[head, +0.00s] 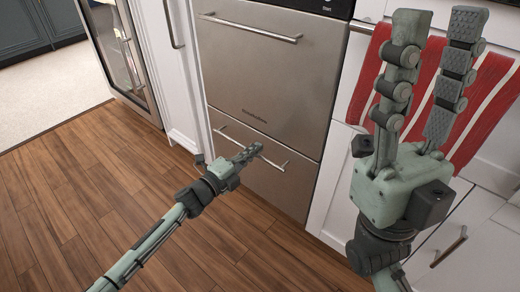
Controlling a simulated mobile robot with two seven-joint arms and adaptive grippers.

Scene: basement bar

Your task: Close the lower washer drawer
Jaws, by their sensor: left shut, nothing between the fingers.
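The steel washer stands at the centre of the head view with two drawers. Its upper drawer (262,85) and its lower drawer (285,192) each have a bar handle. The lower drawer's front looks about flush with the upper one; I cannot tell if a small gap is left. My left gripper (248,152) is shut and empty, in front of the lower drawer at its handle (272,163) and hiding part of it. I cannot tell whether it touches. My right gripper (440,75) is open and empty, raised with its fingers pointing up, close to the camera.
A red and white striped towel (488,95) hangs on the right behind my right gripper. A white cabinet with a handle (449,246) is at the lower right. A glass-door cooler (122,50) stands at the left. The wooden floor (75,185) is clear.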

